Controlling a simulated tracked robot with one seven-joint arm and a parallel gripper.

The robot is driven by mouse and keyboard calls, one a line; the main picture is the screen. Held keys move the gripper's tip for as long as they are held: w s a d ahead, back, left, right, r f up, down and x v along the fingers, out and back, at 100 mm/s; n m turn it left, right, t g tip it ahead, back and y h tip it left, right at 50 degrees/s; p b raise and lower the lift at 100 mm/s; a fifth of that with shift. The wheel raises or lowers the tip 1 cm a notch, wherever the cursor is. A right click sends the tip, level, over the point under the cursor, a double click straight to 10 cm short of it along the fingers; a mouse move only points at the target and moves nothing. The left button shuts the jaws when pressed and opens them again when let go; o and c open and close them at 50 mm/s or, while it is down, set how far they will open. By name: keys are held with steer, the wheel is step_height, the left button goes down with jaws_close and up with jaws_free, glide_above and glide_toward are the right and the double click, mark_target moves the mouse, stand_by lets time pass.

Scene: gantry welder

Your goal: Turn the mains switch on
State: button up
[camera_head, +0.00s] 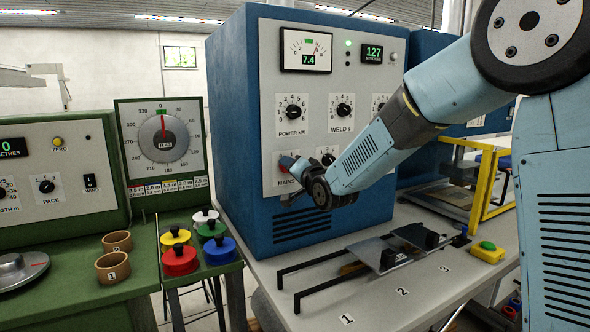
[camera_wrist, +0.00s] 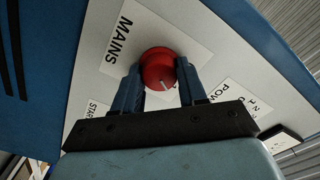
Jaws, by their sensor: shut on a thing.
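The mains switch is a round red knob (camera_wrist: 158,62) with a white mark, on the pale panel beside the label MAINS. In the wrist view the mark points towards the bottom of the picture. My gripper (camera_wrist: 160,70) is shut on the knob, one blue finger on each side. In the head view my gripper (camera_head: 291,163) reaches the lower left of the blue cabinet's panel and covers most of the knob. The cabinet's dial gauge (camera_head: 306,50) reads 7.4, a green lamp (camera_head: 348,43) is lit and a display (camera_head: 372,54) shows 127.
Black knobs for power (camera_head: 293,112) and weld (camera_head: 343,110) sit close above my gripper. Black rails and sliding plates (camera_head: 378,252) lie on the grey bench below. A green bench (camera_head: 90,285) with coloured weights (camera_head: 180,260) stands left. A yellow-framed guard (camera_head: 487,180) stands right.

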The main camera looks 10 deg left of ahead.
steer(key=o, duration=0.8)
steer(key=shift+w+d, duration=0.2)
steer(key=shift+w, duration=0.05)
steer(key=shift+o, duration=1.3)
steer(key=shift+s+a, duration=0.1)
steer(key=v, duration=1.3)
steer(key=shift+s+d, duration=0.25)
steer(key=shift+s, duration=0.05)
steer(key=shift+f, duration=0.1)
